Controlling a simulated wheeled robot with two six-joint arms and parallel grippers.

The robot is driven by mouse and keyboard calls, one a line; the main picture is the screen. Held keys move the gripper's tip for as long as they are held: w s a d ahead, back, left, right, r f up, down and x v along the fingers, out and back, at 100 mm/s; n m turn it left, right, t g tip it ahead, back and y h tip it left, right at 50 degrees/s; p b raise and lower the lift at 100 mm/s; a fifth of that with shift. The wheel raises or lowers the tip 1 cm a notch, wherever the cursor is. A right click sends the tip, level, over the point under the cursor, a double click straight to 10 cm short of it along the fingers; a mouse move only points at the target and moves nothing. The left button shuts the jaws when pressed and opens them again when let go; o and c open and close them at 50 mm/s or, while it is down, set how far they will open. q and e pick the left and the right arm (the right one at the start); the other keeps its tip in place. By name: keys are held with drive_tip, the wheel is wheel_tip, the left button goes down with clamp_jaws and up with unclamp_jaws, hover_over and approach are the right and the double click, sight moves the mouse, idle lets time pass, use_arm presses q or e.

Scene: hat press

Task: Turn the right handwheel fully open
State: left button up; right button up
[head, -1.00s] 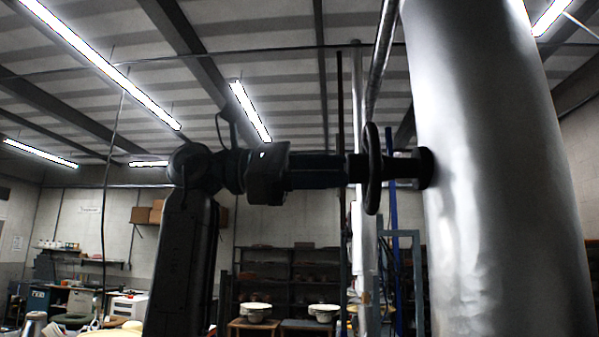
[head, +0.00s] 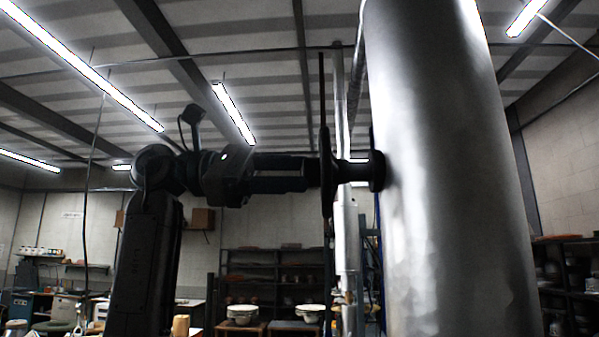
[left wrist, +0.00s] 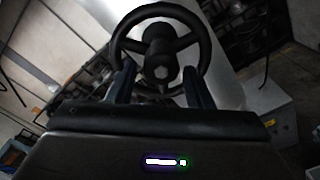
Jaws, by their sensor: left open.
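The black handwheel (head: 327,172) shows edge-on in the head view, on a dark stem that joins the big silver cylinder (head: 440,180). In the left wrist view the handwheel (left wrist: 160,12) faces me, with its rim, spokes and central hub visible. My left gripper (head: 312,172) reaches in from the left, level with the wheel's middle. In the left wrist view its two fingers (left wrist: 158,85) are apart on either side of the lower hub area, overlapping the lower rim. Whether they touch the wheel I cannot tell. My right gripper is not in view.
The silver cylinder fills the right of the head view. A light vertical pipe (head: 345,245) stands behind the wheel. Shelves (head: 275,280) and tables with pale bowls (head: 243,314) are far back. The space left of the wheel holds my own arm.

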use_arm(q)
drive_tip(key=a+p, duration=0.1)
drive_tip(key=a, duration=0.8)
drive_tip(key=shift+a+p, duration=0.3)
drive_tip(key=shift+a, duration=0.05)
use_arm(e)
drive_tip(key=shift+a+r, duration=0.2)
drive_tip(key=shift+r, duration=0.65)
use_arm(q)
drive_tip(key=shift+w+d+r, duration=0.1)
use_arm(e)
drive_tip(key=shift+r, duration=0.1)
use_arm(q)
drive_tip(key=a+b, duration=0.3)
drive_tip(key=a, duration=0.7)
drive_tip(key=shift+a, duration=0.35)
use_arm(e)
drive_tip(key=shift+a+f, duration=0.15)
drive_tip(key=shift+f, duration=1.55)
